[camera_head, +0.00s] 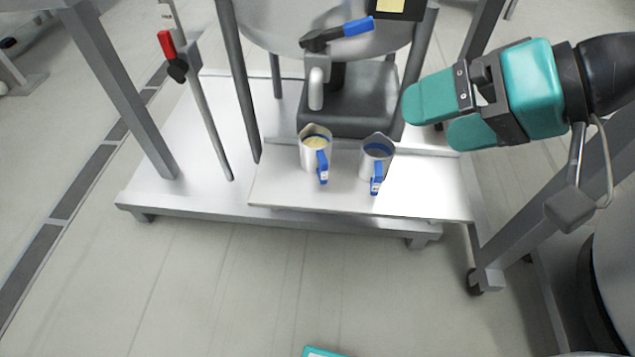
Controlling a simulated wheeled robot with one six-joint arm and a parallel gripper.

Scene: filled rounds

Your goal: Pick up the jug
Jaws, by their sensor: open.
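Two metal jugs with blue handles stand upright on a light shelf (430,188). The left jug (308,154) holds something yellow. The right jug (370,162) looks dark inside, and I cannot tell whether it holds anything. Both handles face toward the camera. My gripper (430,121) has teal fingers and comes in from the right. It is open and empty, up and to the right of the right jug in the picture, apart from both jugs.
A spout with a blue lever (357,27) hangs under a large metal vessel (290,35), above a dark block (355,100) behind the jugs. Metal legs (238,80) flank the jugs. A red-handled rod (205,110) stands left. The floor in front is mostly clear.

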